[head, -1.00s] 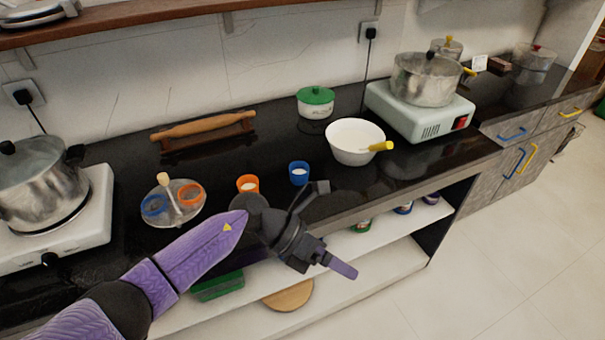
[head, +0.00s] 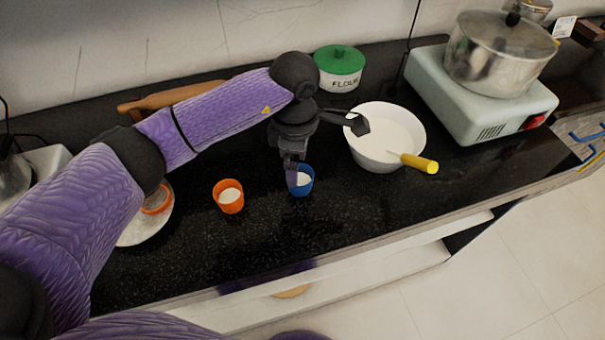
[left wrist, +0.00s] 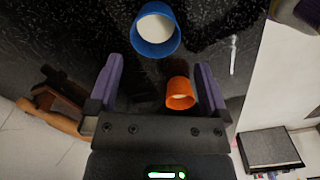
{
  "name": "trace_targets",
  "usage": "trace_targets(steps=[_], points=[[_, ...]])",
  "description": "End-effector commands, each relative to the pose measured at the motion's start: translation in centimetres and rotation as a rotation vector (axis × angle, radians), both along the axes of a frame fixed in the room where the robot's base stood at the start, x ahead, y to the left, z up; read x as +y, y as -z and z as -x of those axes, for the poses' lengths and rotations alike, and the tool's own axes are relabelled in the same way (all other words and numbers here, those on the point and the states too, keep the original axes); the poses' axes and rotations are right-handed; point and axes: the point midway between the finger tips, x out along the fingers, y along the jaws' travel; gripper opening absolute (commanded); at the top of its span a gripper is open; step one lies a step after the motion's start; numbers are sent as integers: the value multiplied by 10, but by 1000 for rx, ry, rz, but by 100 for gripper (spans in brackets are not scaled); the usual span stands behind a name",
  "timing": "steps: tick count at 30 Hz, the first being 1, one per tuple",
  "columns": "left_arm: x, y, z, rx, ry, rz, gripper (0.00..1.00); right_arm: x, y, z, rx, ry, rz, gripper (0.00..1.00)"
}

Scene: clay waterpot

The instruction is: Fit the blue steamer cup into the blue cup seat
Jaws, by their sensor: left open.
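The blue steamer cup (head: 307,186), with white filling, stands upright on the black counter. It also shows in the left wrist view (left wrist: 154,49), just beyond the fingertips and roughly centred between them. My left gripper (head: 292,178) points down at the cup and covers part of it in the head view. In the left wrist view its purple fingers (left wrist: 159,63) are apart with nothing held. The cup stand's plate (head: 146,232) is at the left, with an orange ring seat (head: 157,199) showing. The blue cup seat is hidden behind my left arm. My right gripper is out of view.
An orange cup (head: 229,197) stands close left of the blue cup. A white bowl (head: 375,158) with a yellow-handled tool (head: 420,163) is at the right. A green-lidded flour pot (head: 340,76) stands behind. The counter in front of the cups is clear.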

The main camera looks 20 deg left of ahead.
Motion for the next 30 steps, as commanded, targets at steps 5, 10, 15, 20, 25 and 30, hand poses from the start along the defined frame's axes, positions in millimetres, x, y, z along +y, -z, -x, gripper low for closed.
trace_targets(steps=[5,10,15,20,25,30], points=[[-2,32,-3,3,-1,1,100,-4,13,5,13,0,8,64],[-4,63,-5,3,0,2,100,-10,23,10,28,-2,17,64],[-4,62,-6,-1,-1,2,100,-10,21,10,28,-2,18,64],[-4,61,-5,-1,-1,2,70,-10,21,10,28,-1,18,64],[-4,61,-5,-1,-1,2,34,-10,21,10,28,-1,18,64],[-4,61,-5,-1,-1,2,17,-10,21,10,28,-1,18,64]])
